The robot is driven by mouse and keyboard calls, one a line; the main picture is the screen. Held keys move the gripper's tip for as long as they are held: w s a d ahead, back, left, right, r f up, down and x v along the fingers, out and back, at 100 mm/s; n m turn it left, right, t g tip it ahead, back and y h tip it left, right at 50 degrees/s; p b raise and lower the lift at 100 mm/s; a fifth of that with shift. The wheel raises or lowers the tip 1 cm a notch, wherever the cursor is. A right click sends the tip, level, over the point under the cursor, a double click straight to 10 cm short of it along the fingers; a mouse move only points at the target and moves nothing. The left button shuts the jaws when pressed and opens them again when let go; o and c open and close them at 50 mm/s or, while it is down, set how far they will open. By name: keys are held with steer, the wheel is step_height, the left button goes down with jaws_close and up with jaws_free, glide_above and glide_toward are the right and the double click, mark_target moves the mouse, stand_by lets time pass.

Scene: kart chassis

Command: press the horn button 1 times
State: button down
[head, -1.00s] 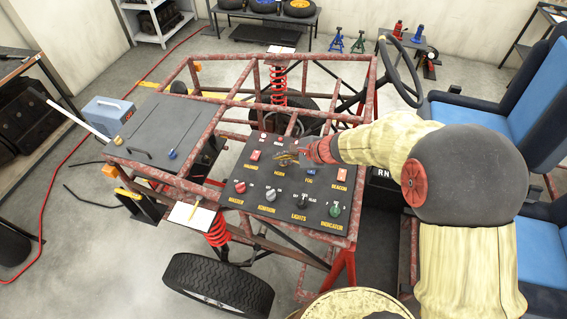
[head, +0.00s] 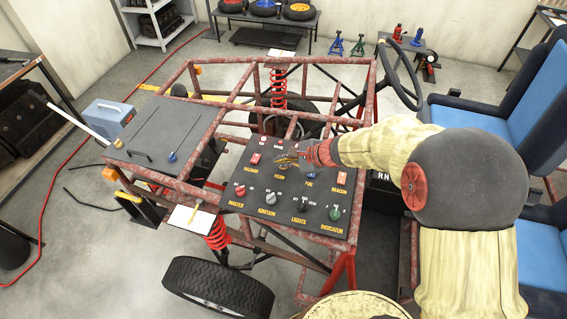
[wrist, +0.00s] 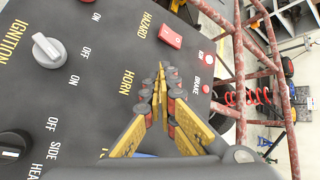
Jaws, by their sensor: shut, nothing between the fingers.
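The dark control panel (head: 268,182) on the kart frame carries a yellow HORN label (head: 279,177), which also shows in the wrist view (wrist: 127,83). My gripper (head: 284,162) is over the panel just beyond that label, in the horn position. In the wrist view my gripper (wrist: 161,68) has its yellow and grey fingers closed together with nothing held. The horn button itself is hidden behind the fingers in both views. I cannot tell whether the fingertips touch it.
A red hazard switch (head: 255,159) lies left of my gripper, and a blue fog switch (head: 311,174) lies right. The red master knob (head: 240,191), grey ignition knob (head: 271,198) and green indicator knob (head: 335,213) sit nearer. Red frame tubes surround the panel.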

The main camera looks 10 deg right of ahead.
steer(key=shift+f, duration=0.1)
stand_by(0.3)
steer(key=shift+f+b, duration=0.4)
steer(key=shift+b, duration=0.3)
steer(key=shift+r, duration=0.5)
step_height(320, 180, up, 6)
steer(key=p, duration=0.4)
stand_by(0.9)
